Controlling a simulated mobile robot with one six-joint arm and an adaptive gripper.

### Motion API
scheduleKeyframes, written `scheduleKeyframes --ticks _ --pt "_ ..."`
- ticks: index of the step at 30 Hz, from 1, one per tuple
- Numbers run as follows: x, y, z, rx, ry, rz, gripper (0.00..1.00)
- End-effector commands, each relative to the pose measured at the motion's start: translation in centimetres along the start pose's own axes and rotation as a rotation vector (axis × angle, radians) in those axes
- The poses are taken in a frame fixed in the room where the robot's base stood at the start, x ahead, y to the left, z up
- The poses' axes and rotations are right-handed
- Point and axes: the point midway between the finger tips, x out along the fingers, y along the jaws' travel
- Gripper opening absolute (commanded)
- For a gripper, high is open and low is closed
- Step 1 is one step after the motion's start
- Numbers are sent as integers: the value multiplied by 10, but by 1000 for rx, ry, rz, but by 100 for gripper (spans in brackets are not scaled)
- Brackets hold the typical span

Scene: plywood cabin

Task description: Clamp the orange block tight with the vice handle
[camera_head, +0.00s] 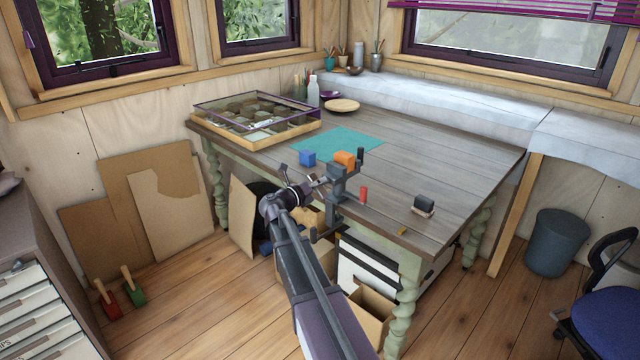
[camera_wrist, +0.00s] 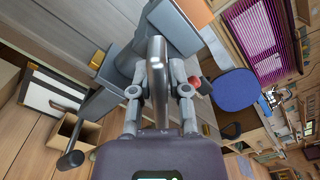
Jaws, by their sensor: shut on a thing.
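The orange block (camera_head: 345,158) sits in the top of the grey vice (camera_head: 338,190) at the table's front edge. In the wrist view, part of the orange block (camera_wrist: 196,12) shows at the top, beside the grey vice body (camera_wrist: 172,28). My gripper (camera_head: 310,185) is at the near left side of the vice. In the wrist view my gripper (camera_wrist: 160,85) has its fingers on both sides of the shiny metal vice handle (camera_wrist: 157,60) and is shut on it. I cannot tell whether the jaws press on the block.
A glass-lidded case (camera_head: 257,120) stands at the back left. Boxes (camera_head: 365,310) stand below the table.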

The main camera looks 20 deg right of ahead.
Motion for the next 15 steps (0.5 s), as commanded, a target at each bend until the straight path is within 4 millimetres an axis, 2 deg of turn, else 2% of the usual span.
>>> scheduleKeyframes --ticks 15 --pt "1 -2 -1 423 1 0 0"
